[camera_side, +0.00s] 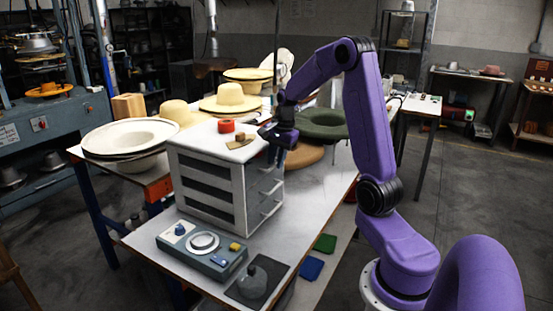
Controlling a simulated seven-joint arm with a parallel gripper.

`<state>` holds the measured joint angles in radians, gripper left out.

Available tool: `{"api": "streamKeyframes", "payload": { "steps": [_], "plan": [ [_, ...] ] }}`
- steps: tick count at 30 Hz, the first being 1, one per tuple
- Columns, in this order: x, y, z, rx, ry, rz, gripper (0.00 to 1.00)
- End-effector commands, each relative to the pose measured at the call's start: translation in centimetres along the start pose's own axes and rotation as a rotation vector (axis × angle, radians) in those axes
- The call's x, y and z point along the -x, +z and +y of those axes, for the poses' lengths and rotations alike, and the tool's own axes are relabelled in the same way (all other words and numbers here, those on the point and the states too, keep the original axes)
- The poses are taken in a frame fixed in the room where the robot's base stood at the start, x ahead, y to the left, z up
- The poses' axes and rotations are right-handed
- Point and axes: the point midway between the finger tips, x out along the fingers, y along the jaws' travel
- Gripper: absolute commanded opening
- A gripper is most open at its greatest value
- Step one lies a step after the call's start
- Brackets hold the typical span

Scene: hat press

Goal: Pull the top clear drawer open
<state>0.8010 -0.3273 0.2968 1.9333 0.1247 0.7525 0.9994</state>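A white drawer cabinet (207,185) stands on the table with several stacked drawers and dark slots in its left side. Its drawer fronts, with bar handles, face right. The top drawer front (263,172) is at the upper right of the cabinet and looks shut, though it shows small. My gripper (280,155) points down at the cabinet's top right edge, just in front of or above the top drawer. Its fingers are dark and small, and I cannot tell whether they are apart or touch the top handle.
A red tape roll (226,126) and a small brown piece (240,140) lie on the cabinet top. A grey-blue control box (202,247) and a dark pad (246,293) lie in front. A green hat (321,123) and a brown hat (303,156) are behind my gripper.

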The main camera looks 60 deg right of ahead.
Motion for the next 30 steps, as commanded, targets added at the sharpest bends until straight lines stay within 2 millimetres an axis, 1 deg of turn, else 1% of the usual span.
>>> {"api": "streamKeyframes", "payload": {
  "steps": [6,8,9,30],
  "plan": [
    [-0.02,0.00,0.01,0.000,0.000,0.000,0.22],
    [-0.01,-0.01,0.01,0.000,0.000,0.000,0.03],
    [-0.01,-0.01,0.01,0.000,0.000,0.000,0.00],
    [0.05,-0.03,-0.02,-0.001,-0.001,0.000,0.00]
  ]
}}
